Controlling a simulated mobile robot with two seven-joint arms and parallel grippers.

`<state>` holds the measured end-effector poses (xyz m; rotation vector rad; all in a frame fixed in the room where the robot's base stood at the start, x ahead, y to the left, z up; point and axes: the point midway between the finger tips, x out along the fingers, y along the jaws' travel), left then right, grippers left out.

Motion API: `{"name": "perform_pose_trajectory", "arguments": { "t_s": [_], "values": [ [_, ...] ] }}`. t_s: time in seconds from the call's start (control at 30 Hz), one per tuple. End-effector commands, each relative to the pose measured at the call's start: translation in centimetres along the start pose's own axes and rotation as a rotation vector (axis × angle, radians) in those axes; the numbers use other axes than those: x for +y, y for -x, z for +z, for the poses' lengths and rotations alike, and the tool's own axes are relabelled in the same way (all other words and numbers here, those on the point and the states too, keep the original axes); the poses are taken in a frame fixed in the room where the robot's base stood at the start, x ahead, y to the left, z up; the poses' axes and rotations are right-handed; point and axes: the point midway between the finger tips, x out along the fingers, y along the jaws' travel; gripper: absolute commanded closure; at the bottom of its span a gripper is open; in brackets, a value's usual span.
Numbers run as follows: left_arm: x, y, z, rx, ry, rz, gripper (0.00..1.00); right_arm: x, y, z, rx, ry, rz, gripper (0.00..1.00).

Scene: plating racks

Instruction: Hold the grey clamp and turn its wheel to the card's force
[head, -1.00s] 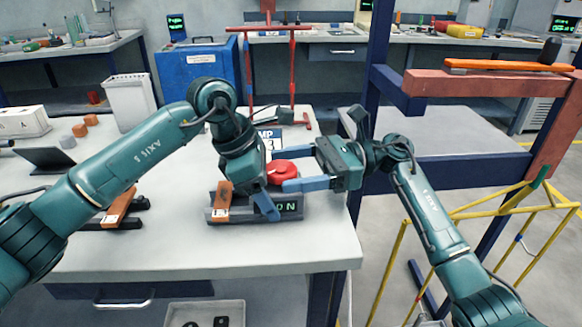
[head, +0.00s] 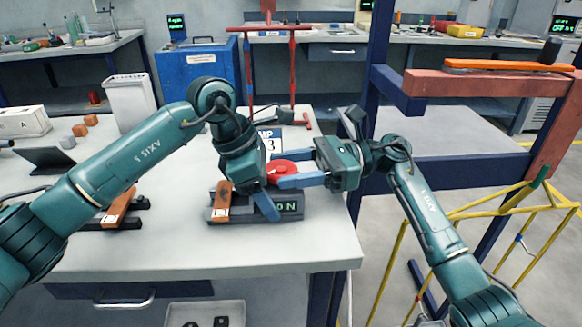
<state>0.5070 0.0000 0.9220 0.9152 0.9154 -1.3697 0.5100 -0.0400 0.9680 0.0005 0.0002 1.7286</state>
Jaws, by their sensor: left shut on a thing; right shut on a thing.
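The grey clamp (head: 291,213) sits on the near right part of the table, with an orange block (head: 222,203) at its left end. Its green display ends in "N"; the digits are partly hidden by a finger. The red wheel (head: 278,170) is on top. My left gripper (head: 266,203) comes down over the clamp and is shut on it, though its grip is partly hidden. My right gripper (head: 285,176) reaches in from the right and is shut on the red wheel. A card (head: 272,136) stands behind, mostly covered; only "MP" and "3" show.
Another orange-and-black clamp (head: 118,212) lies left under my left arm. A red stand (head: 292,85) rises at the table's back. A dark tablet (head: 46,160), small blocks (head: 80,130) and a white bin (head: 130,100) are at left. A blue post (head: 372,100) stands right.

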Motion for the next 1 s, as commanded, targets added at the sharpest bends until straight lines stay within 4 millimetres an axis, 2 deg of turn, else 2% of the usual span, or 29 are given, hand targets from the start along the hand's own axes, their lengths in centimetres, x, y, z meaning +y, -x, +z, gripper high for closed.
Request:
{"name": "perform_pose_trajectory", "arguments": {
  "t_s": [0.63, 1.0],
  "values": [
    [0.01, 0.07, 0.04, -0.001, -0.001, 0.001, 0.80, 0.01, 0.10, -0.10, 0.004, 0.000, -0.049, 0.71],
    [-0.01, 0.07, 0.05, -0.001, -0.001, 0.000, 0.80, 0.44, 0.07, -0.22, 0.008, 0.000, -0.253, 0.71]
  ]
}}
